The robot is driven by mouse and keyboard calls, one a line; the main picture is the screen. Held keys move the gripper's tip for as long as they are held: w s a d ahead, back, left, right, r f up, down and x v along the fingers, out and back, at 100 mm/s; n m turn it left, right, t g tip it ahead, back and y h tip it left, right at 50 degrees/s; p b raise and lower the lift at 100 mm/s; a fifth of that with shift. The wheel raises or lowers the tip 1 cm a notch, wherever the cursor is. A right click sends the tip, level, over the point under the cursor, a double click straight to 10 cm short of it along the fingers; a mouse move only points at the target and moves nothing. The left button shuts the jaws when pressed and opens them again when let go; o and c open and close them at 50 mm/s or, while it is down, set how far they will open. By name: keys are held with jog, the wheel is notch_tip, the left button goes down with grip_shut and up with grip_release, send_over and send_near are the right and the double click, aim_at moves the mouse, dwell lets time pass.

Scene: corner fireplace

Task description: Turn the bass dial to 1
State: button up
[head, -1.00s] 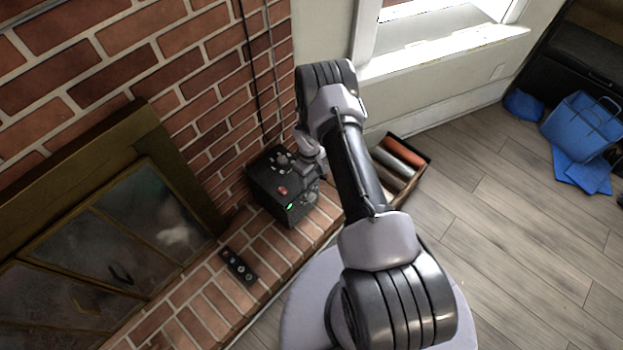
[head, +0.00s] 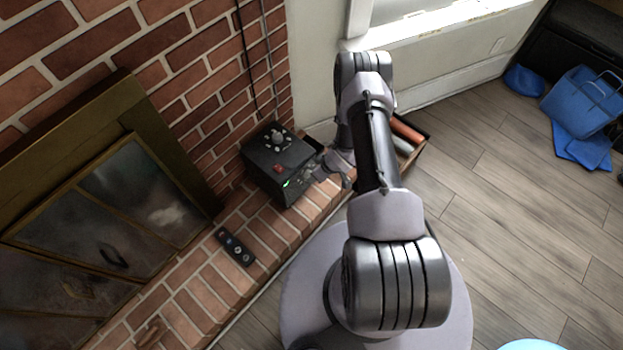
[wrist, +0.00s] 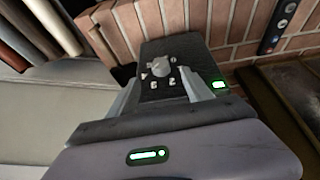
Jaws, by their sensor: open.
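A black box (head: 262,160) stands on the brick hearth against the wall. Its top carries a grey dial (head: 277,138) with small light markings around it, too small to read. The dial also shows in the wrist view (wrist: 160,67), beyond my fingers, with blocky marks near it. A red switch (head: 279,169) and a small green light sit near the box's front edge. My gripper (head: 326,168) is just right of the box in the head view, apart from the dial. In the wrist view its two fingers (wrist: 160,82) are spread with nothing between them.
A black remote (head: 236,248) lies on the hearth in front of the box. A fireplace with glass doors (head: 120,210) is at left. A box of rolls (head: 408,140) stands behind my arm. Cables run up the brick wall. A blue bag (head: 582,100) is far right on open floor.

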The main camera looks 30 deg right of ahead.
aim_at(308, 176)
jog(key=d+b+x, duration=0.1)
jog(key=b+x, duration=0.3)
jog(key=x, duration=0.5)
jog(key=shift+w+a+f, duration=0.15)
jog(key=shift+a+f, duration=0.2)
jog(key=shift+a, duration=0.1)
grip_shut()
